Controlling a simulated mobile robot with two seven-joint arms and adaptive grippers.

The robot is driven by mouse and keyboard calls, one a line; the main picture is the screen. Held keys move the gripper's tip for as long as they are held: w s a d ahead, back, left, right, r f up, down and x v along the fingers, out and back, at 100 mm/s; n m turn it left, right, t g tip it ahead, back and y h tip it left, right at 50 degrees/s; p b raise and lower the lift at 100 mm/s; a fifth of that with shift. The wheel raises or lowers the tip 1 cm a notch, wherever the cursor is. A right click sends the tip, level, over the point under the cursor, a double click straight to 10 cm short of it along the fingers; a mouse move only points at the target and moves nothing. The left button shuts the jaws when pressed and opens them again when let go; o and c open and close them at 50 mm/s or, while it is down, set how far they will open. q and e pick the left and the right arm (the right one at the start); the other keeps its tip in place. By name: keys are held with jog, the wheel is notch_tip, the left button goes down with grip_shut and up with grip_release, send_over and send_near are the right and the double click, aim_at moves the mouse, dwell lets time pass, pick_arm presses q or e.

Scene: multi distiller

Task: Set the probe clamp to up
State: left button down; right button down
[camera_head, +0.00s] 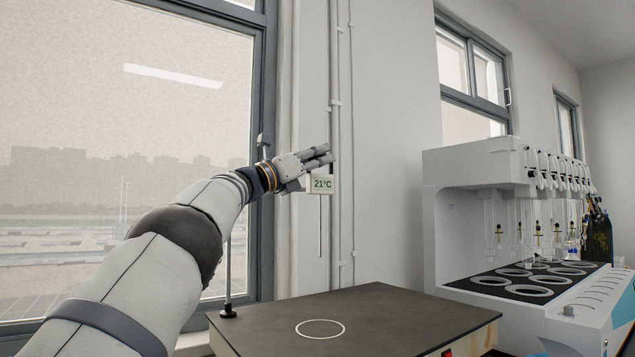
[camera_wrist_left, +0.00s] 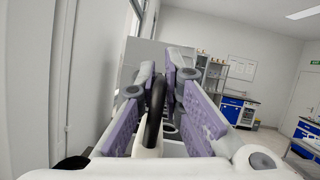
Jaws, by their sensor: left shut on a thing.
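The probe clamp shows as a small pale box with a "21°C" display (camera_head: 322,184) in the head view, with a thin probe (camera_head: 320,225) hanging straight down from it. My left gripper (camera_head: 326,155) is directly above the display, high over the hotplate, and hides the clamp's upper part. In the left wrist view a dark, curved piece (camera_wrist_left: 154,113) and a pale part lie between the purple-padded fingers, which are shut on the clamp. A thin upright stand rod (camera_head: 228,270) rises from the hotplate's back left corner. My right gripper is not in view.
The dark hotplate top (camera_head: 400,312) with a white ring mark is clear. A white multi-place distiller (camera_head: 455,220) with glass tubes stands to the right. The wall and window (camera_head: 120,150) are close behind my left arm.

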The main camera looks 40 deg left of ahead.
pick_arm(q)
jog(key=shift+s+r, duration=0.15)
jog(key=shift+r, duration=0.25)
jog(key=c, duration=1.7)
grip_release()
jog(key=shift+f, duration=0.15)
jog(key=shift+f, duration=0.1)
jog(key=v, duration=1.1)
jog(key=shift+s+a+f, duration=0.1)
jog(key=shift+s, duration=0.25)
